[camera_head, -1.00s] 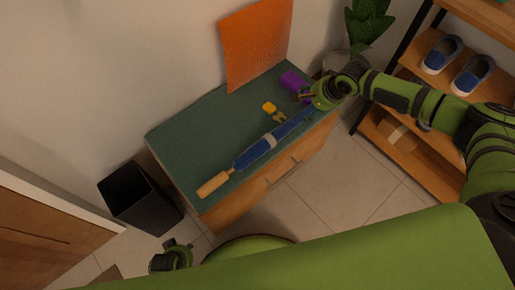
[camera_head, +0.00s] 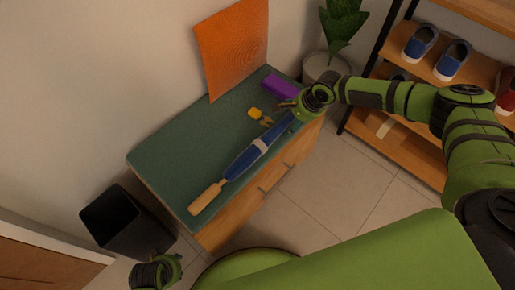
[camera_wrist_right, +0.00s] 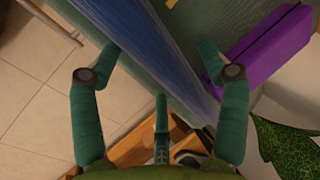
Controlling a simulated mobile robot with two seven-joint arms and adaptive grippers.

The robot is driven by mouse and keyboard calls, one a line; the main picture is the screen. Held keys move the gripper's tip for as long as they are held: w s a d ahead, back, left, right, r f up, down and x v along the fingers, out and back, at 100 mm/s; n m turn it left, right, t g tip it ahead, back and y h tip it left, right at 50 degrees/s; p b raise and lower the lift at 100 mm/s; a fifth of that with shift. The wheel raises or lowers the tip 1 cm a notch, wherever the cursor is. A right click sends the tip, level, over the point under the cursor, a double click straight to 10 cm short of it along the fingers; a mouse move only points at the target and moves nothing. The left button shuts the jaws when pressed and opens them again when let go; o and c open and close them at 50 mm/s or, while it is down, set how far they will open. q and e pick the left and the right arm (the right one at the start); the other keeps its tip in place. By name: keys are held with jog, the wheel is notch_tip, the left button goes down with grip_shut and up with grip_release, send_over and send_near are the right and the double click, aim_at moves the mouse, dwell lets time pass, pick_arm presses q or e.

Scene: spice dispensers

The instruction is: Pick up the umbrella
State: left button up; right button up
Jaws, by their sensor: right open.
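The umbrella (camera_head: 246,158) is folded, blue with a pale band and a light wooden handle. It lies along the front of the green-topped cabinet (camera_head: 165,153), its handle near the left front corner. My right gripper (camera_head: 295,107) is over the far end, hiding the tip. In the right wrist view, its open fingers (camera_wrist_right: 160,52) are on either side of the blue umbrella (camera_wrist_right: 142,45); I cannot tell whether they touch it. My left gripper (camera_head: 158,272) is low at the bottom left, away from the cabinet; its jaw state is unclear.
A purple box (camera_head: 281,87) and yellow-tagged keys (camera_head: 258,114) lie close to my right gripper. An orange panel (camera_head: 232,45) leans on the wall behind. A potted plant (camera_head: 342,28) and shoe rack (camera_head: 425,66) stand right, a black bin (camera_head: 125,222) left.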

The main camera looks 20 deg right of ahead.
grip_shut()
jog(key=shift+r, duration=0.15)
